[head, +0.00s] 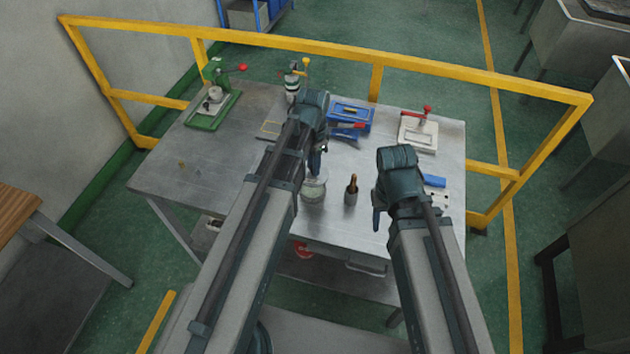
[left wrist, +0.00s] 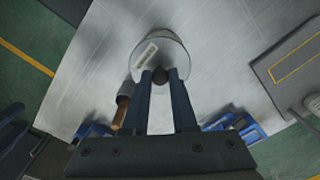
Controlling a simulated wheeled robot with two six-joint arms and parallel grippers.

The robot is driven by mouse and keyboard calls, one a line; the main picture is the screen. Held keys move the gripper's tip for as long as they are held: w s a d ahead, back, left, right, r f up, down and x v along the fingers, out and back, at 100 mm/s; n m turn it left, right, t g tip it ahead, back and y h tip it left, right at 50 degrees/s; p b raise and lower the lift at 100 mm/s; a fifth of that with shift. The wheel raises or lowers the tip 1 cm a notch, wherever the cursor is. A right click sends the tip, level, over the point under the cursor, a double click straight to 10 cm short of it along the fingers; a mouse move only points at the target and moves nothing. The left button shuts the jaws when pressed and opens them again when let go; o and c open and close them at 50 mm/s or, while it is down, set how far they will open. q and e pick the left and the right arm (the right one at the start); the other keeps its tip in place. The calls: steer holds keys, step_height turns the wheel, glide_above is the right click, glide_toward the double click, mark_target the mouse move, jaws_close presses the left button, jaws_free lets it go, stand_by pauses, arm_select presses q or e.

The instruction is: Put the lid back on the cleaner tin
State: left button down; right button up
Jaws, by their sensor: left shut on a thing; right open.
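The cleaner tin (head: 313,196) is a pale round container near the table's front edge. It stands just below my left gripper (head: 315,173). In the left wrist view, both fingers (left wrist: 160,77) are shut on a small dark knob at the near edge of a pale disc, which looks like the lid (left wrist: 168,42) with a light label on it. The tin's wall is largely hidden there. I cannot tell whether the lid touches the tin's rim or hangs just above it. My right gripper (head: 377,219) is open and empty, to the right of the tin.
A cup with a brown-handled brush (head: 351,191) stands close to the tin's right. Behind are a blue tray (head: 352,116), a white clamp fixture (head: 418,133) and a green press (head: 211,108). A blue block (head: 434,180) lies at right. The table's left part is mostly clear.

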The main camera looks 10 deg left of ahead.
arm_select(q)
steer(key=shift+w+a+r, duration=0.1)
steer(key=shift+a+r, duration=0.05)
steer(key=shift+r, duration=0.1)
steer(key=shift+w+f, duration=0.1)
steer(key=shift+f, duration=0.1)
steer(key=shift+f+b, duration=0.6)
steer(key=shift+b, duration=0.1)
step_height(320, 180, down, 5)
steer(key=b, duration=0.5)
arm_select(e)
steer(key=f, duration=0.6)
steer(key=shift+s, duration=0.35)
arm_select(q)
steer(key=shift+f, duration=0.15)
arm_select(e)
steer(key=shift+f, duration=0.2)
arm_select(q)
steer(key=shift+c, duration=0.7)
jaws_free()
arm_select(e)
steer(key=shift+r, duration=0.15)
